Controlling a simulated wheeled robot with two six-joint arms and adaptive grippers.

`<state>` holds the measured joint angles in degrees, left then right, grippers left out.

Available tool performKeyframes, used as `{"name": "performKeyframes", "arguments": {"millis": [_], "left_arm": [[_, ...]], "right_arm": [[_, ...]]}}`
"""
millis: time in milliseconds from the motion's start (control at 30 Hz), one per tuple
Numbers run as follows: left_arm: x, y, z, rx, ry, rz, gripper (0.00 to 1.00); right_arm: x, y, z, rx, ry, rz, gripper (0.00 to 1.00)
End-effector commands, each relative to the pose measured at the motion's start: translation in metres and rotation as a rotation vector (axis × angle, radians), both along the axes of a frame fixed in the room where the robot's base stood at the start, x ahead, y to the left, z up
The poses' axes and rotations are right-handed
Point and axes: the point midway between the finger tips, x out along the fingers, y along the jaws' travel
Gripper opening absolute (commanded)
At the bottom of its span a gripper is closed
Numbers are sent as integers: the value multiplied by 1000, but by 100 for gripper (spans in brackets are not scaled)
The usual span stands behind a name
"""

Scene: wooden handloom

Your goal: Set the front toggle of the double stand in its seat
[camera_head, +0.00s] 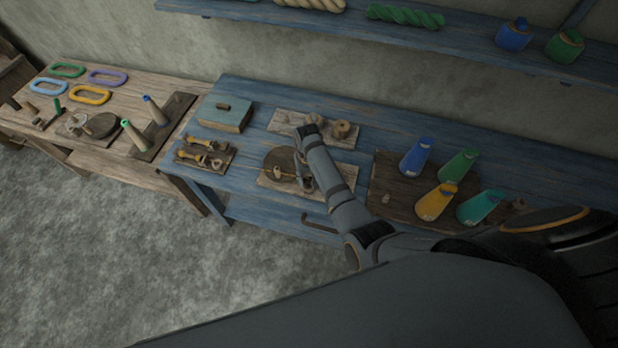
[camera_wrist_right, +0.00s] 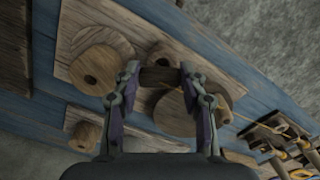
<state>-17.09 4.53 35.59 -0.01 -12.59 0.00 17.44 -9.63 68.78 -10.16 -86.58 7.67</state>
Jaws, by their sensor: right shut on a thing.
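My right gripper (camera_head: 304,183) reaches down over a pale wooden board (camera_head: 317,191) at the front of the blue table. In the right wrist view the right gripper (camera_wrist_right: 158,78) is shut on a short dark wooden toggle (camera_wrist_right: 159,75), held crosswise between its fingertips. I take this board for the double stand. Whether the toggle touches a seat cannot be told. My left gripper is out of view.
A second board (camera_head: 285,122) with round wooden knobs (camera_head: 342,129) lies behind. Coloured cones (camera_head: 435,200) stand on a dark board to the right.

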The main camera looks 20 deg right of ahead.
Motion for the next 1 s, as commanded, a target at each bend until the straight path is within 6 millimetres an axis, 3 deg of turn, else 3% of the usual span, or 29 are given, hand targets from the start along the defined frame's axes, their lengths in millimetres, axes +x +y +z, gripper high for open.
{"name": "performKeyframes", "arguments": {"millis": [33,200,467,500,667,1000], "left_arm": [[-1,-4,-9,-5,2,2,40],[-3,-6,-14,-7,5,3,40],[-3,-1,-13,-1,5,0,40],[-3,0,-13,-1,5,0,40],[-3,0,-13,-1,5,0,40],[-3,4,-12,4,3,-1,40]], "right_arm": [[0,0,-10,0,0,0,30],[1,0,-21,0,0,1,30],[1,0,-21,0,-1,1,30],[1,0,-21,0,-1,1,46],[1,0,-21,0,-1,1,68],[1,0,-21,0,-1,1,68]]}}
